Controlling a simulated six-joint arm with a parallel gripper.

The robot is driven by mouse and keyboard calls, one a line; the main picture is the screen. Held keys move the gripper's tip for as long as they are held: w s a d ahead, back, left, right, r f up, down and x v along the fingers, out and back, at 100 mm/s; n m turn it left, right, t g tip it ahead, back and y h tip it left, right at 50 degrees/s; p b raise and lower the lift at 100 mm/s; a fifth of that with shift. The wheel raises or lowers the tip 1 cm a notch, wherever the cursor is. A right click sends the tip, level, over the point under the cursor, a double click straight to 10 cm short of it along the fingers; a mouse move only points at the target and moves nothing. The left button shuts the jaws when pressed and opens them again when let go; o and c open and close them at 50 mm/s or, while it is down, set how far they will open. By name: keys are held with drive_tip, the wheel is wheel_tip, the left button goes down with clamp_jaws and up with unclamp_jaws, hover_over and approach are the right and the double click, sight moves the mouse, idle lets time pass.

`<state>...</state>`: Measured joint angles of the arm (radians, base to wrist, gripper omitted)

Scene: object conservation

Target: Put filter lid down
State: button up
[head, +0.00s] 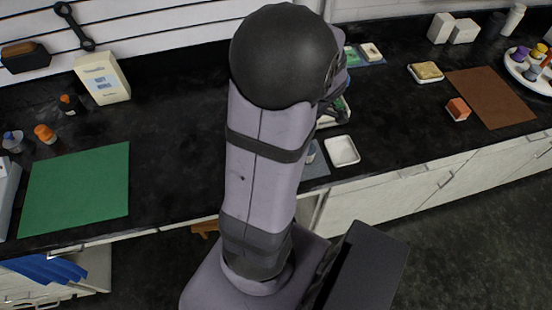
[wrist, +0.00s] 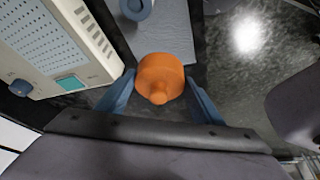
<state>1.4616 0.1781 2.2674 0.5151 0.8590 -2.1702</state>
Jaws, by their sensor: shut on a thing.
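The orange filter lid (wrist: 160,74), round with a small knob on its near side, sits between the two blue fingers of my gripper (wrist: 160,88) in the wrist view. My gripper is shut on it. A grey mat (wrist: 172,42) shows beyond the lid, and a blue-grey round part with a ring-like top (wrist: 136,7) stands at its far end, cut by the frame edge. The lid's height above the surface is hard to tell. In the head view my arm hides the gripper and the lid.
A beige device with a perforated panel (wrist: 60,42) stands close to the left of my gripper. In the head view, a white dish (head: 342,151), a green mat (head: 75,188) and a brown mat (head: 490,98) lie on the counter.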

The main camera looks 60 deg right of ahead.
drive_tip(key=shift+f+p, duration=0.35)
drive_tip(key=shift+f, duration=3.05)
drive_tip(key=shift+f+b, duration=0.2)
drive_tip(key=shift+b, duration=0.1)
drive_tip(key=o, duration=1)
drive_tip(key=shift+r, duration=0.1)
drive_tip(key=shift+r+p, duration=0.1)
drive_tip(key=shift+p, duration=0.2)
drive_tip(key=shift+r, duration=0.15)
drive_tip(key=shift+s+d+r, duration=0.15)
drive_tip(key=shift+d+r, duration=0.05)
drive_tip(key=shift+r, duration=0.1)
drive_tip(key=b+v, duration=0.2)
drive_tip(key=v, duration=0.9)
drive_tip(key=shift+s, duration=0.1)
